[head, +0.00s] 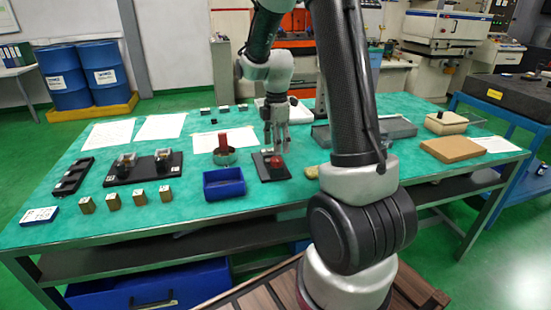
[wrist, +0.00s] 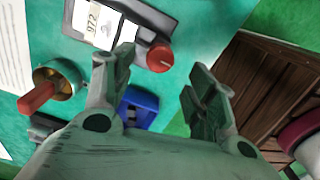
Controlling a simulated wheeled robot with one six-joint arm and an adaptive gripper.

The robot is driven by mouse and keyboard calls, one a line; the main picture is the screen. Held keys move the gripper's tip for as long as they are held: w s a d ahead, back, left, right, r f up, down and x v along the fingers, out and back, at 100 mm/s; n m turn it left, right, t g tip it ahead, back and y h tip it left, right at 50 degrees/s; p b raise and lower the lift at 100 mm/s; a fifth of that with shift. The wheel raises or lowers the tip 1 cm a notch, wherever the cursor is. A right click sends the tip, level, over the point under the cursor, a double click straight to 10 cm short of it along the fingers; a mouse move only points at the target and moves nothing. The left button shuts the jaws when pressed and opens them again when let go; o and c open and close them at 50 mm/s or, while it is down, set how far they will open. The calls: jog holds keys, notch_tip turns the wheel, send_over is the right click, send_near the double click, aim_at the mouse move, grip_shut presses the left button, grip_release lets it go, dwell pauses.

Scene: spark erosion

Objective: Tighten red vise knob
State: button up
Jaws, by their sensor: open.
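The red vise knob (head: 277,162) sits at the front of a small vise on a dark base plate (head: 266,177) on the green table. In the wrist view the red knob (wrist: 159,58) shows from above, beside the vise body (wrist: 98,18) with a label reading 972. My gripper (head: 277,145) is above the vise, pointing down, close to the knob. In the wrist view my gripper (wrist: 162,85) has its two fingers wide apart. The knob lies beyond the left fingertip, between the fingers' lines but ahead of them. Nothing is held. Contact with the knob cannot be made out.
A blue bin (head: 224,183) stands left of the vise, with a red-handled round item (head: 224,150) behind it. Several small brass blocks (head: 139,197) and a black plate with two fixtures (head: 144,167) are further left. A cardboard-brown block (head: 451,149) lies at right.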

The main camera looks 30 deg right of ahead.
aim_at(277, 159)
notch_tip(277, 159, down, 6)
jog(key=shift+r, duration=0.15)
jog(key=c, duration=1)
jog(key=shift+c, duration=0.2)
